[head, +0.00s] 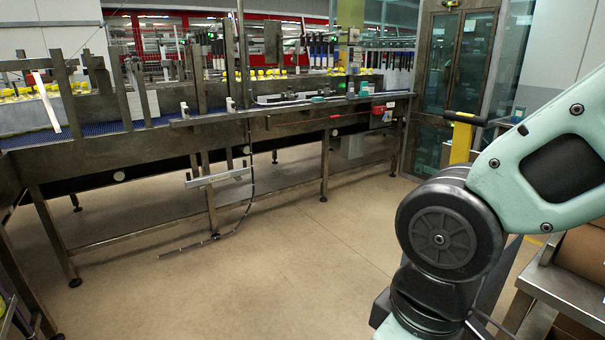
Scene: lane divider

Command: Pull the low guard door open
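I cannot make out for certain which part is the low guard door. A pale horizontal bar (218,177) hangs below the front of the conveyor frame, near its middle leg. At the back right stands a tall metal-framed enclosure (457,62) with dark glazed panels, which look closed. My arm fills the right side of the head view, but my gripper is out of the picture, so its state and its distance from any door are hidden.
A long steel conveyor (100,152) with yellow-capped bottles (270,73) runs across the left and back. A yellow post (461,142) stands behind my arm. A steel table (566,287) with cardboard boxes is at lower right. The middle floor (290,250) is clear.

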